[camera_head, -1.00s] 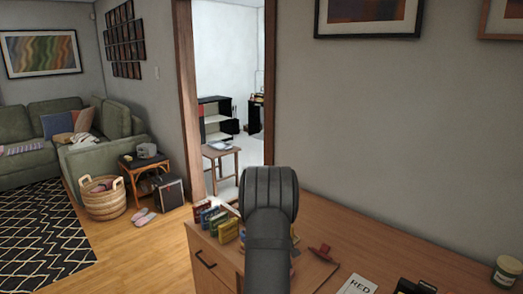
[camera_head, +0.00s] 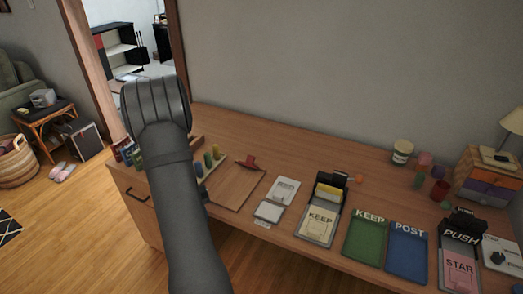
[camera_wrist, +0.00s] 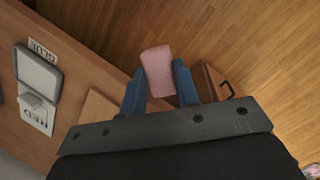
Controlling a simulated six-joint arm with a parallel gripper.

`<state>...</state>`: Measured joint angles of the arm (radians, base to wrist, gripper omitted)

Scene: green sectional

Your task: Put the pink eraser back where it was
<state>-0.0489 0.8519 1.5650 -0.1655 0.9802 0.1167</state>
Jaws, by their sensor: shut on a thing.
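In the wrist view the pink eraser (camera_wrist: 158,70) is held between the two blue fingers of my gripper (camera_wrist: 160,85), which is shut on it. The eraser is raised above the wooden desk and floor. In the head view my grey arm rises at the left and hides the gripper and the eraser. The wooden desk (camera_head: 300,160) runs along the wall to the right.
A wooden board (camera_head: 235,187) with a red-handled piece (camera_head: 248,162) lies near a rack of coloured pegs (camera_head: 210,163).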

